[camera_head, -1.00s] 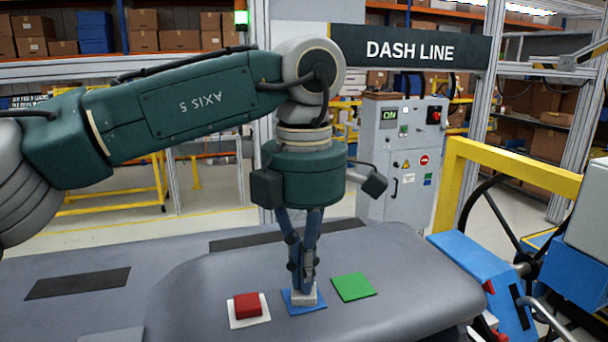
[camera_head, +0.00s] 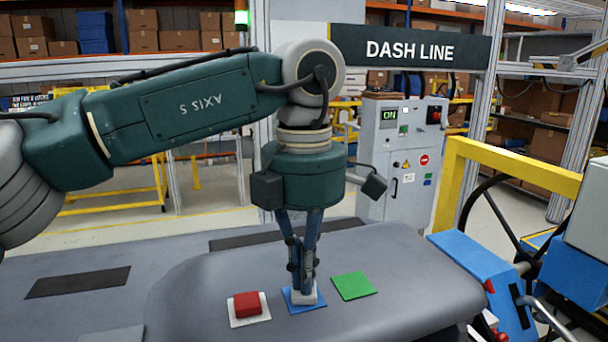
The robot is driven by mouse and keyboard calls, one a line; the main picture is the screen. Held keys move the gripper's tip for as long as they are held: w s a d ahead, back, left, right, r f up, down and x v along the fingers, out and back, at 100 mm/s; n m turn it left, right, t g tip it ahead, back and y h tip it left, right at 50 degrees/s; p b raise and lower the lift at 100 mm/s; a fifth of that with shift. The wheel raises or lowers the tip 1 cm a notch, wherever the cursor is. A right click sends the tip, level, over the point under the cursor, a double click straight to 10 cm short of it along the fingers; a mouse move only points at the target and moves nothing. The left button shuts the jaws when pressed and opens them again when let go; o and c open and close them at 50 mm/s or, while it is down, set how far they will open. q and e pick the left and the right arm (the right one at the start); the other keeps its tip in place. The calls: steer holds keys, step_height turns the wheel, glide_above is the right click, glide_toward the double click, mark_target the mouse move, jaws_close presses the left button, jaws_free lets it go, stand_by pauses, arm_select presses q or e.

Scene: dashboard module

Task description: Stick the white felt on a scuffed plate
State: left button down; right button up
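The white felt (camera_head: 309,298) is a small pale block on the blue plate (camera_head: 293,305), on the grey dashboard module. My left gripper (camera_head: 303,284) points straight down over it, its fingers close together and shut on the felt; they hide part of it. A red felt block (camera_head: 247,303) sits on a white plate (camera_head: 262,318) to the left. A green plate (camera_head: 354,286) lies bare to the right. I cannot make out scuffs on any plate. My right gripper is not in view.
The grey dashboard (camera_head: 400,270) has free room to the right of the green plate. Dark strips (camera_head: 78,282) lie on its left part. A blue fixture with a black steering wheel (camera_head: 497,215) and a yellow frame (camera_head: 448,190) stand at the right.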

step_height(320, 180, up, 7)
steer(key=p, duration=0.6)
steer(key=shift+p, duration=0.35)
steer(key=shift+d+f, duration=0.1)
